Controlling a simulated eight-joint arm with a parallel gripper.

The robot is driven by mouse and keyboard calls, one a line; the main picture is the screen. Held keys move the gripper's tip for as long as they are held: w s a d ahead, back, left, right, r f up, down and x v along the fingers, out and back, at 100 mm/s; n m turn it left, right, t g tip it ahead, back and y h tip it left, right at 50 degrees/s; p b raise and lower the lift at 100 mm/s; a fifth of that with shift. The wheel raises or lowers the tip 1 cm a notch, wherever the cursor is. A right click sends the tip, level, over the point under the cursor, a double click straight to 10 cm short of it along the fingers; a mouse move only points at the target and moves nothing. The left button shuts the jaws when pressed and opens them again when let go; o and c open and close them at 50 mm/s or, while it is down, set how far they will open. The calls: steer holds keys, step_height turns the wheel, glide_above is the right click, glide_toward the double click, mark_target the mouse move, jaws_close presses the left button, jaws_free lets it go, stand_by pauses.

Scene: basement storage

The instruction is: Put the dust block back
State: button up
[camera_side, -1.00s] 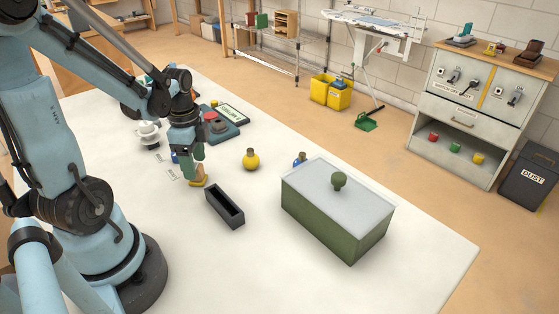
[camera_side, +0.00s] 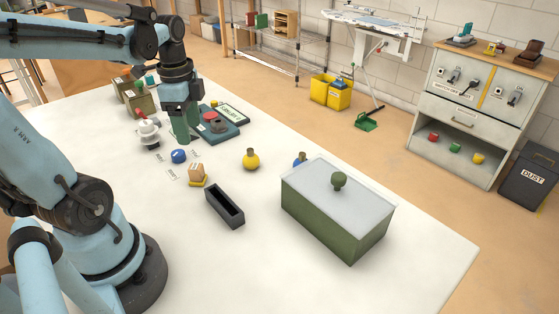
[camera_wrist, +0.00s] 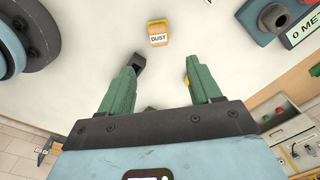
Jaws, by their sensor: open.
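The dust block (camera_wrist: 158,39) is a small tan block with a white label reading DUST. My gripper (camera_side: 187,138) is open and empty, raised above the table behind and slightly left of the block. In the wrist view my green fingers (camera_wrist: 160,75) are spread apart. The block shows beyond their tips, clear of both.
A black open tray (camera_side: 225,207), a yellow flask (camera_side: 251,160) and a green lidded box (camera_side: 338,215) stand to the right. A blue object (camera_side: 178,156) and paper labels (camera_side: 172,175) lie left of the block. A device with a red button (camera_side: 213,122) is behind.

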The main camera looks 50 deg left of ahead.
steer(key=w+d+n+t, duration=0.2)
steer(key=d+n+t, duration=0.1)
steer(key=d, duration=0.4)
steer(key=w+d+n+t, duration=0.3)
steer(key=d+n+t, duration=0.1)
steer(key=d, duration=0.4)
steer(key=shift+n, duration=0.8)
steer(key=shift+w, duration=0.1)
